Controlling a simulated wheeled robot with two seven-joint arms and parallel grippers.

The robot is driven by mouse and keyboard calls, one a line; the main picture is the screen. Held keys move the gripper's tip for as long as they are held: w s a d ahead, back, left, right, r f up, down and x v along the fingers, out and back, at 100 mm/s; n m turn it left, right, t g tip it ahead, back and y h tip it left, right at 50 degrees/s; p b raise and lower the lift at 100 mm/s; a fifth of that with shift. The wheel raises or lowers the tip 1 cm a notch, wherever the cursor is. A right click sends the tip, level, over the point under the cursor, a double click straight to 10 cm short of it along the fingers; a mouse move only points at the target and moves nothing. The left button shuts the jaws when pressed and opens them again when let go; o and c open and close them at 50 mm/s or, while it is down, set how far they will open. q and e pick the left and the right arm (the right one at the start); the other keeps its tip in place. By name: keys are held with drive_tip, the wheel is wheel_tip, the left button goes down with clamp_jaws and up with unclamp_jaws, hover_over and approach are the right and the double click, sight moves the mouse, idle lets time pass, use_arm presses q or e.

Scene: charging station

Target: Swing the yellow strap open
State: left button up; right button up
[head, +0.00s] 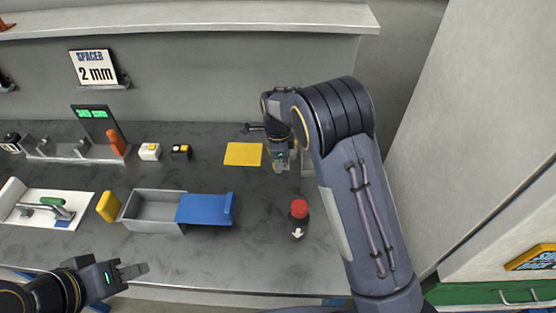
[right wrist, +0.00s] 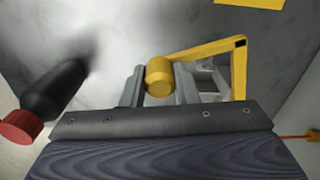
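In the right wrist view a yellow strap (right wrist: 205,48) forms a bent bar, with a thick yellow knob (right wrist: 158,76) at its left end. A grey bracket (right wrist: 208,82) stands behind and inside the bend. My right gripper (right wrist: 160,88) has one finger on each side of the knob, with no clear gap on either side. In the head view my right gripper (head: 281,160) points down at the back right of the counter. The strap cannot be made out there, behind my arm. My left gripper (head: 140,268) is at the front left, away from objects; its finger gap is unclear.
A dark bottle with a red cap (head: 298,222) stands in front of my right gripper, left of it in the right wrist view (right wrist: 55,90). A yellow card (head: 243,154) lies left of it. A grey box with a blue lid (head: 205,208) is further left. The counter's front middle is clear.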

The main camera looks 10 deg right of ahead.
drive_tip(key=o, duration=0.4)
wheel_tip(320, 180, up, 8)
drive_tip(key=shift+f+b, duration=0.2)
drive_tip(key=shift+b, duration=0.3)
drive_tip(key=shift+r, duration=0.15)
